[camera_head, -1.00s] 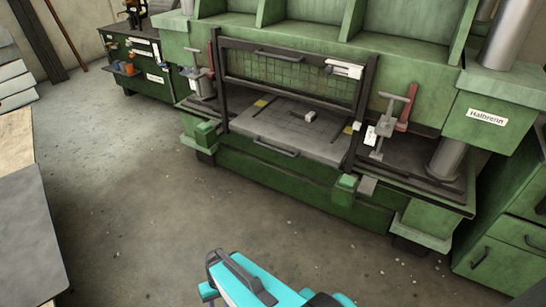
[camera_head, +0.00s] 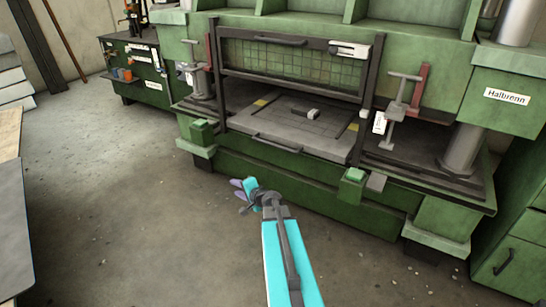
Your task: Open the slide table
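The slide table (camera_head: 290,130) is a flat grey plate with a grid of lines, set in the opening of a green press. A dark bar handle (camera_head: 277,144) runs along its front edge. A small light block (camera_head: 312,113) lies on the plate. My gripper (camera_head: 238,190), at the end of my turquoise arm, is in front of the press, below and left of the handle in the picture. It looks apart from the handle. Its fingers are small and seen at an angle, so I cannot tell how far they are spread.
A mesh guard (camera_head: 290,60) in a dark frame is above the table. Clamps with T-handles (camera_head: 400,110) stand on both sides. Green blocks (camera_head: 352,186) stick out at the press front. A green cabinet (camera_head: 515,260) is at right. The concrete floor (camera_head: 130,200) at left is open.

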